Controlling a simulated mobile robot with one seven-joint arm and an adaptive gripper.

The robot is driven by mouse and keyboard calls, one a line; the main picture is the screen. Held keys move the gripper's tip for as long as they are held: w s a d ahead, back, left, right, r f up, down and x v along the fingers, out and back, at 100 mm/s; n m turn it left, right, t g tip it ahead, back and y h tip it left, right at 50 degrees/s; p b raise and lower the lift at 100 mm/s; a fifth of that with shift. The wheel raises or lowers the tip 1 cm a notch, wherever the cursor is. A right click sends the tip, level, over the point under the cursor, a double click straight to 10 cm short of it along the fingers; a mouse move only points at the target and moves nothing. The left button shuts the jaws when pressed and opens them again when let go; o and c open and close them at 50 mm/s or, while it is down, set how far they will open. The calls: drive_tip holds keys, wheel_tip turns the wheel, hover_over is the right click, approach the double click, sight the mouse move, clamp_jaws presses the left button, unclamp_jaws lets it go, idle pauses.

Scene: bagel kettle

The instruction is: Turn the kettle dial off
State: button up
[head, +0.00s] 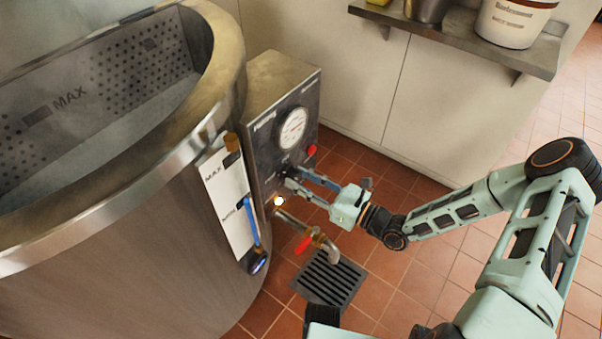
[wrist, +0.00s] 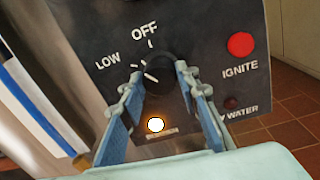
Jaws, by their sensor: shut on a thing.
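The kettle dial (wrist: 160,76) is a dark round knob on the grey control panel, below the word OFF and right of LOW in the wrist view. A short white mark shows at its left side; I cannot tell its exact setting. My gripper (wrist: 158,84) has its two blue fingers on either side of the dial, shut on it. In the head view my gripper (head: 289,178) reaches the panel from the right, and its fingers mostly hide the dial. The big steel kettle (head: 120,240) stands at the left, its control box (head: 262,85) on its right side.
A lit indicator (wrist: 155,125) glows below the dial. A red IGNITE button (wrist: 241,44) sits to its right. A pressure gauge (head: 293,128) is above, and a tap with a red handle (head: 304,244) sticks out below, over a floor drain (head: 328,280).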

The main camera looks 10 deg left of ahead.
drive_tip(key=m+p, duration=0.2)
drive_tip(key=m, duration=0.1)
drive_tip(key=shift+r+m, duration=0.1)
drive_tip(key=shift+m, duration=0.3)
drive_tip(key=shift+m+t+p, duration=0.3)
drive_tip(key=shift+m+p, duration=0.6)
drive_tip(key=shift+m, duration=1.1)
drive_tip(key=shift+f, duration=0.2)
drive_tip(key=o, duration=1.2)
drive_tip(key=shift+c, duration=0.2)
drive_tip(key=v, duration=1.2)
